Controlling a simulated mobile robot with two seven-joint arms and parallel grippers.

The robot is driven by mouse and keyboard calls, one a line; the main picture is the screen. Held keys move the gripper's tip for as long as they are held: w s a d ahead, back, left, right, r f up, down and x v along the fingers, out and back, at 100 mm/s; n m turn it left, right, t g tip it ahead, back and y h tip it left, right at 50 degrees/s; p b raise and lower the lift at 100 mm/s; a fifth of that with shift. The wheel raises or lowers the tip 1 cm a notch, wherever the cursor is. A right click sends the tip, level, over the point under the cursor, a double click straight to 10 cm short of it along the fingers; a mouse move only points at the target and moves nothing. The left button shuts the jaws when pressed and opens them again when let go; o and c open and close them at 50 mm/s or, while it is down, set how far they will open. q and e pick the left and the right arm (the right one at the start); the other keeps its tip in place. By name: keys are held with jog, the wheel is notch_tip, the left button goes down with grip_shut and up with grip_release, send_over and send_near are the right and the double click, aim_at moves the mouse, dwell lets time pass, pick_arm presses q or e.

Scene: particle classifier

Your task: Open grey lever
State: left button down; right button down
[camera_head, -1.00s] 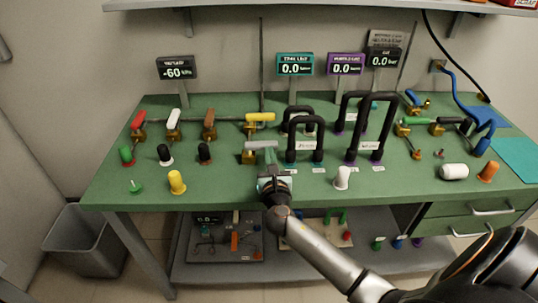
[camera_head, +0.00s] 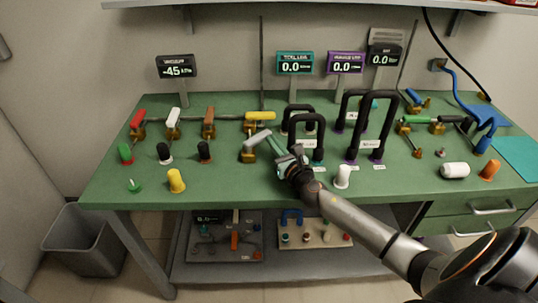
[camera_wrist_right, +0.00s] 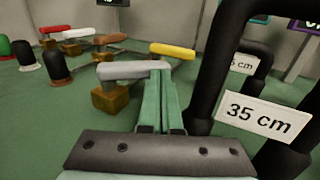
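The grey lever (camera_head: 257,138) is on the green bench, on a brass valve body (camera_head: 249,156), its handle slanting up to the right. In the right wrist view the grey lever (camera_wrist_right: 125,70) lies across the view, its right end at my fingertips. My right gripper (camera_head: 275,143) is just right of the lever, its green fingers close together. In the wrist view the right gripper (camera_wrist_right: 160,80) looks shut, with nothing visible between the fingers; whether the tips press on the handle is unclear. My left gripper is not in view.
A yellow lever (camera_head: 260,116) is just behind. Red (camera_head: 137,119), white (camera_head: 173,118) and brown (camera_head: 209,117) levers stand left. Black handles (camera_head: 307,135) rise close to the right of my gripper. A display (camera_head: 177,67) reads about -45. A white peg (camera_head: 342,176) stands right of my wrist.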

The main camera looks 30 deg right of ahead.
jog(key=shift+w+d, duration=0.15)
jog(key=shift+w, duration=0.15)
dwell(0.4)
jog(key=s, duration=0.3)
jog(key=s+a, duration=0.1)
jog(key=s, duration=0.6)
jog(key=shift+s+a+f, duration=0.1)
jog(key=shift+s+a, duration=0.15)
jog(key=shift+s, duration=0.8)
jog(key=shift+s+a, duration=0.1)
jog(key=shift+s, duration=0.1)
